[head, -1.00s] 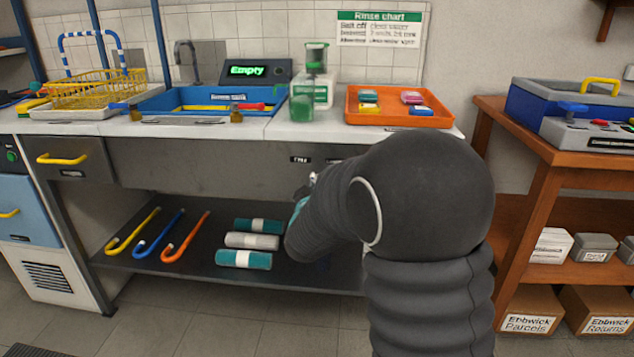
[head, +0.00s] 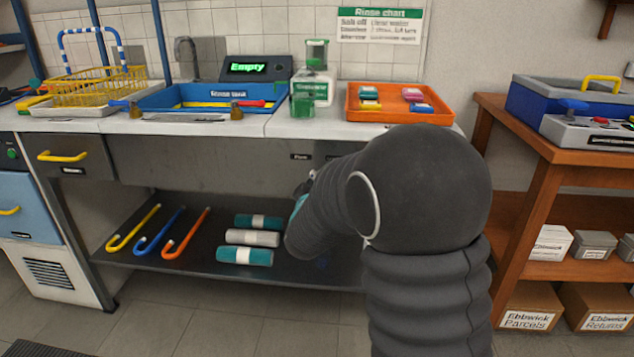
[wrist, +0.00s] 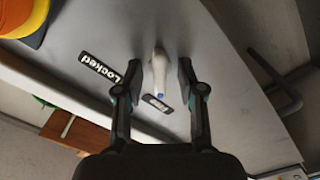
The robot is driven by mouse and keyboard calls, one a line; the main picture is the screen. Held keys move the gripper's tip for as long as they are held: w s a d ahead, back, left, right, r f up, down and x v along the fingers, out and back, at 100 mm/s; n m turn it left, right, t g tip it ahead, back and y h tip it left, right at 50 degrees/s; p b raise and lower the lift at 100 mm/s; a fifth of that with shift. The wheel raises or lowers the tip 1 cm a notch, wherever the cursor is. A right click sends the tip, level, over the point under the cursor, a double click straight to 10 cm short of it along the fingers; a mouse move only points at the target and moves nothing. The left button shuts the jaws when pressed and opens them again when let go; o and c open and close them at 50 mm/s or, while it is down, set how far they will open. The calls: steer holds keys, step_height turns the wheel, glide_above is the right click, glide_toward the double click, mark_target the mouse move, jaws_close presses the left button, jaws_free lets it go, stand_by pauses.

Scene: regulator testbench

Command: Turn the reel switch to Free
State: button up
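In the wrist view a small pale lever with a blue tip (wrist: 159,68) stands out from a grey panel (wrist: 225,95); it looks like the reel switch. A black label reading "Locked" (wrist: 101,69) is to its left. A second small dark label (wrist: 157,103) lies below it, its text unreadable. My gripper (wrist: 160,73) is open, one finger on each side of the lever, with visible gaps on both sides. In the head view my arm hides most of the gripper and the switch; only a bit of the gripper shows at the counter's front panel.
The counter above holds a blue rinse tub (head: 185,97), a green-and-clear dispenser (head: 314,75) and an orange tray (head: 385,117). Hooked rods and wrapped rolls (head: 252,238) lie on the shelf below. A wooden bench (head: 535,145) stands to the right. In the wrist view a grey bent bar (wrist: 290,90) is to the right.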

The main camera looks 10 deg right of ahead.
steer(key=shift+s, duration=0.1)
steer(key=v, duration=1.1)
steer(key=shift+s+a, duration=0.2)
steer(key=shift+s, duration=0.15)
steer(key=s+a+f+m+g+y, duration=0.1)
steer(key=s+a+f+g+y, duration=0.3)
steer(key=a+f+g+y, duration=0.5)
steer(key=s+f+m+g, duration=0.2)
steer(key=s+f, duration=0.1)
steer(key=s, duration=0.7)
steer(key=s+d+r+m+h, duration=0.2)
steer(key=s+d+r, duration=0.8)
steer(key=s, duration=0.5)
steer(key=d+h, duration=0.1)
steer(key=d, duration=0.1)
steer(key=shift+d+m+g, duration=0.3)
